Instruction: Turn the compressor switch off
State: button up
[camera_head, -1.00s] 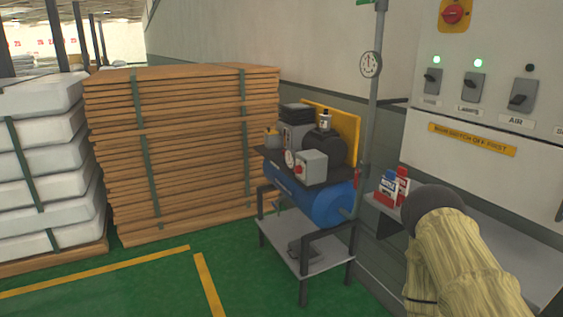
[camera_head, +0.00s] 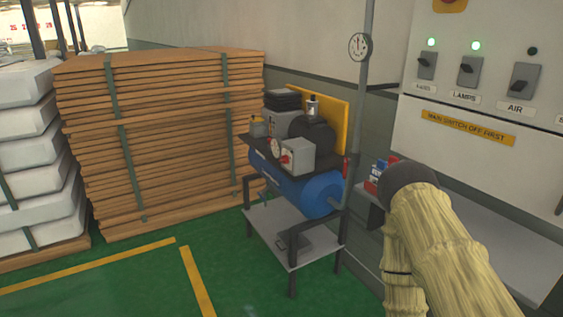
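My arm, in a pale yellow sleeve, is at the lower right, in front of the shelf. My gripper does not show.
Stacked wooden boards (camera_head: 165,140) stand behind and left of the compressor. A grey shelf (camera_head: 510,255) juts out below the panel, with small red and blue items (camera_head: 376,172). Green floor at the front left is clear.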

aim_at(284, 160)
jog(key=u, duration=0.6)
jog(key=i, duration=1.15)
jog(key=z, duration=0.25)
